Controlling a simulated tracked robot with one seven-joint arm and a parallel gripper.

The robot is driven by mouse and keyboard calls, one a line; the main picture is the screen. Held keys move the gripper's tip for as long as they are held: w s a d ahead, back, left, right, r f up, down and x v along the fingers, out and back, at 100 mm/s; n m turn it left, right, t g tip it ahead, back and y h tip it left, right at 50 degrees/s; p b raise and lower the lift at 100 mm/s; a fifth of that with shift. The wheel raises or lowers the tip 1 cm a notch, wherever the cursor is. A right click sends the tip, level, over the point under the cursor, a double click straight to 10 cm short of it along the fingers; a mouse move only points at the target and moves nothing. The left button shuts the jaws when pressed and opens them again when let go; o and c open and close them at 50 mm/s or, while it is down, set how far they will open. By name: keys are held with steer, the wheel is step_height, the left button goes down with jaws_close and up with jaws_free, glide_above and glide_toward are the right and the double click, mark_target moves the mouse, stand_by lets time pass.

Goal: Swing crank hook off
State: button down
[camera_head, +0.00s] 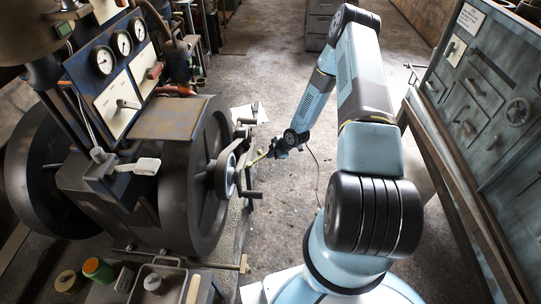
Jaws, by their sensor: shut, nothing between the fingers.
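The engine's big dark flywheel (196,180) stands at the left, with a grey hub and pulley (226,175) on its near side. Crank-like arms and dark handles stick out to the right of the hub, one above (247,121) and one below (252,194). I cannot tell which part is the hook.
A panel with gauges (104,60) rises above the engine. A tool board (490,95) stands on the right. The concrete floor (285,85) behind my gripper is largely clear.

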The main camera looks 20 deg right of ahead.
steer(key=s+d+f+v, duration=0.1)
steer(key=v, duration=1.1)
steer(key=shift+d, duration=0.45)
